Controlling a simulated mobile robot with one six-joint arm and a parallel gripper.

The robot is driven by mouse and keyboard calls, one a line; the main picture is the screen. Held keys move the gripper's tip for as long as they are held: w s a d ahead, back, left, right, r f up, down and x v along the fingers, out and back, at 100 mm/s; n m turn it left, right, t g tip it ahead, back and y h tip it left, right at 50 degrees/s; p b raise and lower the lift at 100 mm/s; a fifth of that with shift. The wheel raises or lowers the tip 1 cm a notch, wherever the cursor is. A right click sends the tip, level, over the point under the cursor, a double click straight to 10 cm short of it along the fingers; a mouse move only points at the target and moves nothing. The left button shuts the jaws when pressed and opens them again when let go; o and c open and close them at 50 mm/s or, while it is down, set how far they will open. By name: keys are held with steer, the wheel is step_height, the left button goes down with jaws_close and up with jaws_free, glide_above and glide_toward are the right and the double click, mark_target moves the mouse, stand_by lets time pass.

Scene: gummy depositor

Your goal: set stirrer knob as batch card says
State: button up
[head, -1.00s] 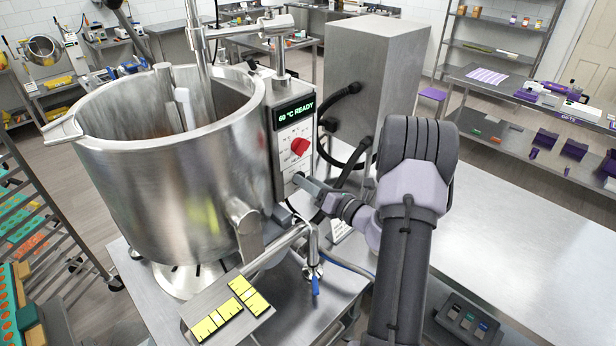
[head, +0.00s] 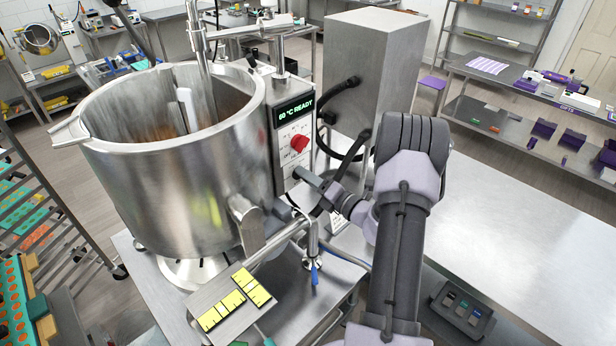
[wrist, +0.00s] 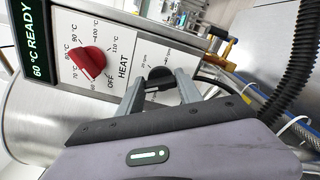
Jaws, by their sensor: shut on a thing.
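The stirrer knob (wrist: 158,77) is a black knob on the control panel (wrist: 112,42), below the heat dial in the head view and right of it in the wrist view. My gripper (wrist: 160,90) is shut on this black knob, one finger on each side. In the head view my gripper (head: 302,175) reaches the lower panel from the right, and the black knob is hidden there. Small rpm marks show around the knob, mostly too small or covered to read. Its exact setting cannot be told. I cannot make out a readable batch card.
The red heat knob (head: 298,143) sits just above my gripper, under a green display (head: 294,113) reading 60 °C READY. The large steel kettle (head: 175,170) stands left. Black hoses (head: 345,150) run behind my wrist. A plate with yellow strips (head: 232,303) is in front.

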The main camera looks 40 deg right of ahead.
steer(key=o, duration=1.4)
steer(key=shift+s, duration=0.15)
steer(key=s, duration=0.5)
steer(key=s+d+b, duration=0.1)
steer(key=s, duration=1.1)
steer(key=shift+s+d, duration=0.1)
steer(key=shift+d, duration=0.1)
